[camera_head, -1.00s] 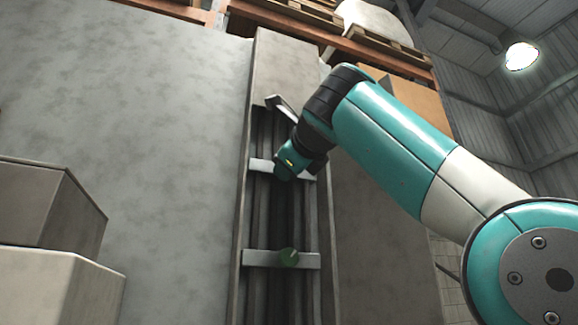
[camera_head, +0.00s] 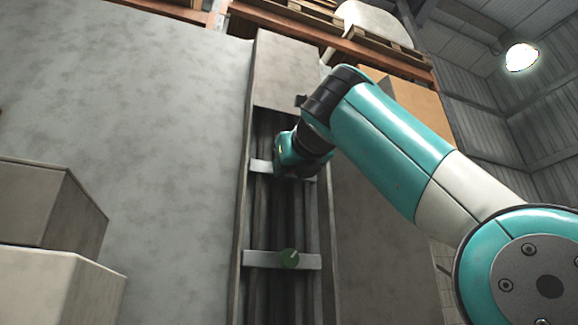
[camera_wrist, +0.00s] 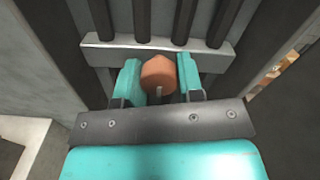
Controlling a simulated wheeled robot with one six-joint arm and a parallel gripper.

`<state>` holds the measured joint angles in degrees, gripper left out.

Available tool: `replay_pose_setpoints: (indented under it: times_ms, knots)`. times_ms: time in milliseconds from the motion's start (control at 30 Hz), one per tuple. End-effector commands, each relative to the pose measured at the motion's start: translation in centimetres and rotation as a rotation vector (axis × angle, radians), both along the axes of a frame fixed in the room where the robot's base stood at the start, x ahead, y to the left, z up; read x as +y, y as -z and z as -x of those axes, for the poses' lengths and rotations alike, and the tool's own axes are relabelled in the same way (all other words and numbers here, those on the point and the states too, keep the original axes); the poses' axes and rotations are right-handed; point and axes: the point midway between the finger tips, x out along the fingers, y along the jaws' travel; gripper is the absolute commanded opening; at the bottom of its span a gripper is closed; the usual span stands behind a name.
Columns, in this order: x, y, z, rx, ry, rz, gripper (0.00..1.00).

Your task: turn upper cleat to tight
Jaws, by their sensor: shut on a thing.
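The upper cleat is a pale metal bar (camera_head: 260,166) across the dark channel in the head view. In the wrist view the same bar (camera_wrist: 103,52) carries an orange-brown knob (camera_wrist: 158,72) with a pale mark on its near face. My gripper (camera_wrist: 157,78) has its teal fingers on either side of the knob and is shut on it. In the head view my gripper (camera_head: 293,172) is at the upper bar and hides the knob there. How far the knob is turned is hard to tell.
Several dark vertical rods or cables (camera_wrist: 141,20) run behind the bars. Channel walls stand on both sides. Grey boxes (camera_head: 50,285) are at lower left; shelving with pallets is above.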

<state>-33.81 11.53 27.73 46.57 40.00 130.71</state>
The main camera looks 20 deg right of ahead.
Motion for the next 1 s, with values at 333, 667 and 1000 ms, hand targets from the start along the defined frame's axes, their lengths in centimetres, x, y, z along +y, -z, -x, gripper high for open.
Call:
replay_pose_setpoints:
  times_ms: [333, 667, 1000]
  knots:
    - [-0.02, 0.12, -0.01, 0.004, 0.001, -0.020, 0.11]
    - [0.01, 0.09, -0.03, 0.003, 0.001, -0.018, 0.60]
    - [-0.29, 0.08, 0.34, 0.001, 0.004, -0.017, 0.60]
